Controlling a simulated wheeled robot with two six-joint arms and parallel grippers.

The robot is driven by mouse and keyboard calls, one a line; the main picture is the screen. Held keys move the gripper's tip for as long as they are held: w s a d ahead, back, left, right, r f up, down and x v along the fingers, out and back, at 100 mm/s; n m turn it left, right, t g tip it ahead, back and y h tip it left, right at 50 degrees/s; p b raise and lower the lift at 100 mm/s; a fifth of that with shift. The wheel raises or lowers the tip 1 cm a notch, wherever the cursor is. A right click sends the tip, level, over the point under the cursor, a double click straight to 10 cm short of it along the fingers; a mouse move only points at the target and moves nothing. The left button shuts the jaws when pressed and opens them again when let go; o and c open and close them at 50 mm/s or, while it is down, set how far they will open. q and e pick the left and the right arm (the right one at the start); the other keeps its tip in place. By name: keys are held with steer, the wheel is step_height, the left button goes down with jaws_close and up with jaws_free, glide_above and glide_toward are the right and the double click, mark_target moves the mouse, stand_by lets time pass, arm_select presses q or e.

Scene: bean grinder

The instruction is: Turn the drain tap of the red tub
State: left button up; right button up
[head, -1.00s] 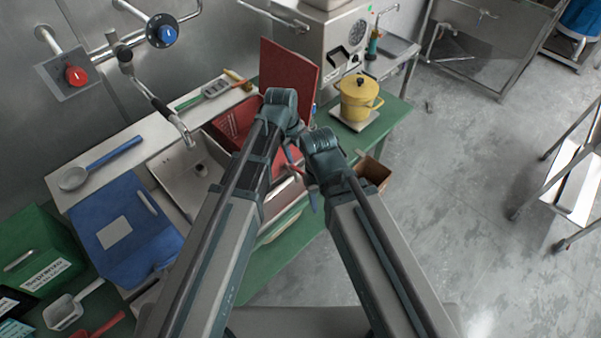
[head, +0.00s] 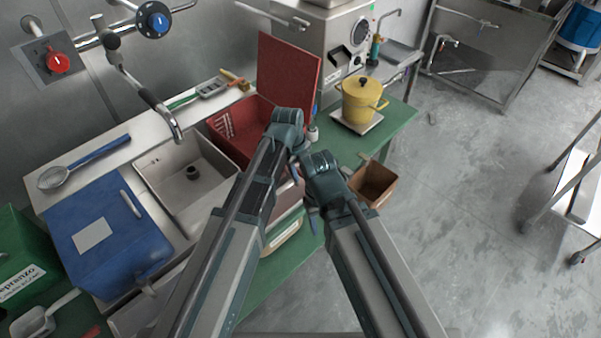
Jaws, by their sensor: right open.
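The red tub (head: 228,138) stands on the bench beyond my left arm, with its inside partly visible. Its near side is largely covered by my arms, and I cannot make out its drain tap. My right gripper (head: 303,196) is open in front of the tub's near right side, with its dark blue fingers partly hidden by my wrists. I cannot tell whether it touches anything. My left arm crosses in front of the tub, and its gripper is hidden behind its own wrist.
A red panel (head: 290,78) stands upright behind the tub. A steel sink (head: 191,178) and blue case (head: 104,232) lie left.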

arm_select(q)
jaws_close()
stand_by(1.4)
